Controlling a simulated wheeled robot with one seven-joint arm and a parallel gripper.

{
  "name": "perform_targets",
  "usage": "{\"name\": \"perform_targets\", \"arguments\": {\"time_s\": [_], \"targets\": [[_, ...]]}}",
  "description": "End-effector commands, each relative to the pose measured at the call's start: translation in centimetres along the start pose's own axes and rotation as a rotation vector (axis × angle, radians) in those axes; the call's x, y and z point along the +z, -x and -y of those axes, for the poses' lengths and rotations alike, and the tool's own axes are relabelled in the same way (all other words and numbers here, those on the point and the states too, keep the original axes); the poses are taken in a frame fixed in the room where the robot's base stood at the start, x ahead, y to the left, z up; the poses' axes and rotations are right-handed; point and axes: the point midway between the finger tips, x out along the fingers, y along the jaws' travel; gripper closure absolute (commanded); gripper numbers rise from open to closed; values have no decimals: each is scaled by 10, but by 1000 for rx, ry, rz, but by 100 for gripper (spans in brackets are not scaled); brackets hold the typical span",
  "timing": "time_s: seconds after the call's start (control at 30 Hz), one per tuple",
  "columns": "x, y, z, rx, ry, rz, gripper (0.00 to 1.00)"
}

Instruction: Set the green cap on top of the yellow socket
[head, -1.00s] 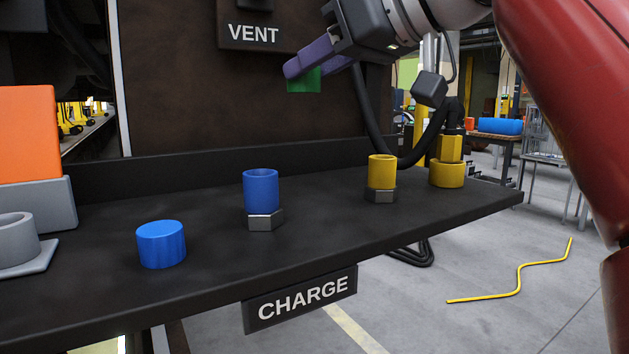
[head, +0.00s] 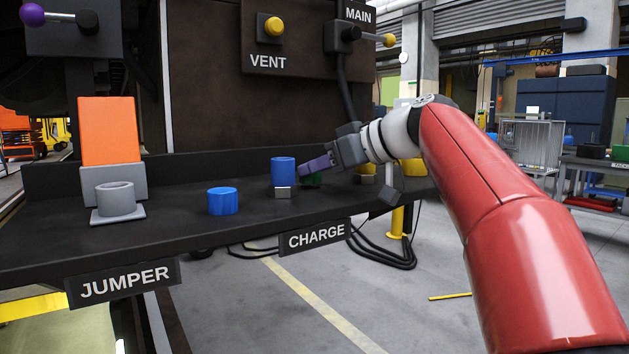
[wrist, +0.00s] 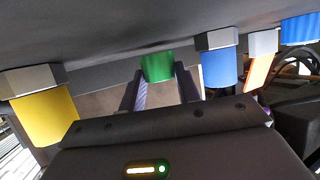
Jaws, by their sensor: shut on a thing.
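My gripper (head: 312,167) is shut on the green cap (head: 311,181), low over the dark shelf between the blue socket and the yellow socket. In the wrist view the green cap (wrist: 157,67) sits between the two fingers. I cannot tell whether it touches the shelf. The yellow socket (head: 366,168) stands on a grey hex nut, partly hidden behind my gripper and arm. In the wrist view, which looks upside down, the yellow socket (wrist: 45,117) is at left, apart from the cap, with its end uncovered.
The blue socket (head: 283,171) stands close to the left of my fingers. A loose blue cap (head: 223,201) lies on the shelf (head: 180,232), further left. A grey ring fitting (head: 115,199) and an orange block (head: 110,130) stand at the left end. A wall rises behind.

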Motion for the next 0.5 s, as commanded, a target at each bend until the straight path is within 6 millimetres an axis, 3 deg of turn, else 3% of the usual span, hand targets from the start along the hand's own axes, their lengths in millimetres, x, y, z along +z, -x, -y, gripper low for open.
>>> {"name": "perform_targets", "arguments": {"time_s": [0.03,0.4,0.43,0.5], "targets": [[10,-4,-3,-1,-2,1,92],[12,-4,-3,-1,-1,1,92],[11,-4,-3,-1,-1,1,65],[10,-3,-3,-1,-1,1,56]]}}
